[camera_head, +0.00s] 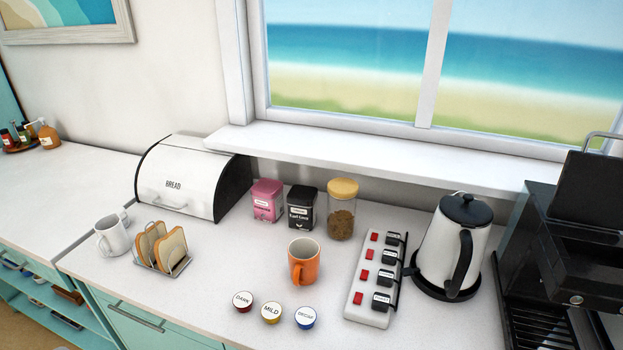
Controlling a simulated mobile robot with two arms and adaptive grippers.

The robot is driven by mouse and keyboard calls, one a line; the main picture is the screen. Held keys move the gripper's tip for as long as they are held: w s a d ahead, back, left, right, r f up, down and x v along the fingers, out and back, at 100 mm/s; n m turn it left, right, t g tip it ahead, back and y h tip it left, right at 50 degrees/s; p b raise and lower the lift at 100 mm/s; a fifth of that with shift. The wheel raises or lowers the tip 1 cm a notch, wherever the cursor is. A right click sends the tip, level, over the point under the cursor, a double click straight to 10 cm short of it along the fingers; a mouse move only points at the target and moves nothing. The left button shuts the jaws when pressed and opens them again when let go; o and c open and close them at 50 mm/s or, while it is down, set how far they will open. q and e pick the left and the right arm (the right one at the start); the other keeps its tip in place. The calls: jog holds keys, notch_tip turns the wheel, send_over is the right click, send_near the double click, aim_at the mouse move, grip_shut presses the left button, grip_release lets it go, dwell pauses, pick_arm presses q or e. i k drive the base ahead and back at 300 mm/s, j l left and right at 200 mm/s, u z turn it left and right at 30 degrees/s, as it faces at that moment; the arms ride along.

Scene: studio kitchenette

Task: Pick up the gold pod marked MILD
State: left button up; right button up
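The gold pod marked MILD (271,312) lies on the white counter near its front edge, label facing up. It is the middle one of a row of three pods. A red pod marked DARK (243,301) sits to its left and a blue pod that seems to read DECAF (305,318) to its right. The pods look close together but apart. Neither of my grippers is in view.
An orange mug (304,262) stands just behind the pods. A white power strip (372,280) with plugs and red switches lies to their right, before the kettle (454,240). A toast rack (163,250) and white mug (112,236) stand left.

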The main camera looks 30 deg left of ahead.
aim_at(271, 313)
jog(key=u, duration=1.3)
